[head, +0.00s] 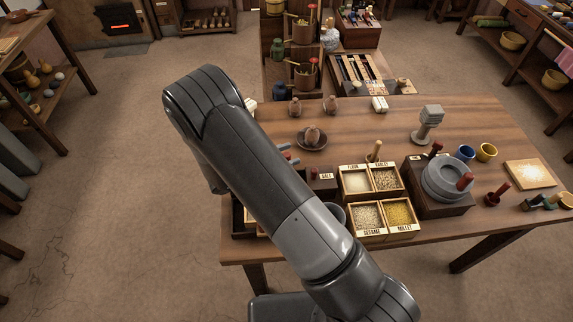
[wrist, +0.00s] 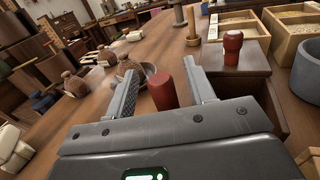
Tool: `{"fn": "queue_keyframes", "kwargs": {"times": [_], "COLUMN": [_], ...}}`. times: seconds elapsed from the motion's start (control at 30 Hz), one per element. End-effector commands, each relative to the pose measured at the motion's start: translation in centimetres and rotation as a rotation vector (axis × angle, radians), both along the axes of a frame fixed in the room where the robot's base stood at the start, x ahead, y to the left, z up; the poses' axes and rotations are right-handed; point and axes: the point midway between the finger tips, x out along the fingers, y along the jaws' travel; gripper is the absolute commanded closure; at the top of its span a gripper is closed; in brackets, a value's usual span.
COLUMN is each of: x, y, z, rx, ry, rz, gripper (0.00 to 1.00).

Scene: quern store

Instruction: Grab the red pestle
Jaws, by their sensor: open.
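A red, tapered, round-topped piece (wrist: 162,92), which looks like the red pestle, stands between the two fingers of my gripper (wrist: 160,70) in the wrist view. The fingers are open with a gap on both sides of it. Its lower part is hidden behind the gripper body. A second red, knobbed piece (wrist: 233,48) stands on a dark wooden box to the right of the fingers. In the head view my arm covers my gripper and most of this spot.
Open grain boxes (head: 370,222) and a grey quern (head: 447,178) stand to the right. A dark bowl (head: 312,141) holding a brown jug sits behind; other brown jugs (head: 295,106) stand further back. The wooden table (head: 350,125) is clear at the back middle.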

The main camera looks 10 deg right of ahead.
Motion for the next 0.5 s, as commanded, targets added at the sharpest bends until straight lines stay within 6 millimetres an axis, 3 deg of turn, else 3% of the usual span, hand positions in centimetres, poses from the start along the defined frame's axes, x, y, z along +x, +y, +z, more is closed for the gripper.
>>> {"fn": "queue_keyframes", "kwargs": {"times": [0.1,0.33,0.5], "x": [0.5,0.6,0.6], "y": [-1.6,-1.8,-1.8], "z": [0.0,0.0,0.0], "rx": [0.000,0.001,0.000], "ry": [0.001,0.001,0.001], "rz": [-0.002,0.001,0.001], "gripper": [0.50,0.50,0.63]}}
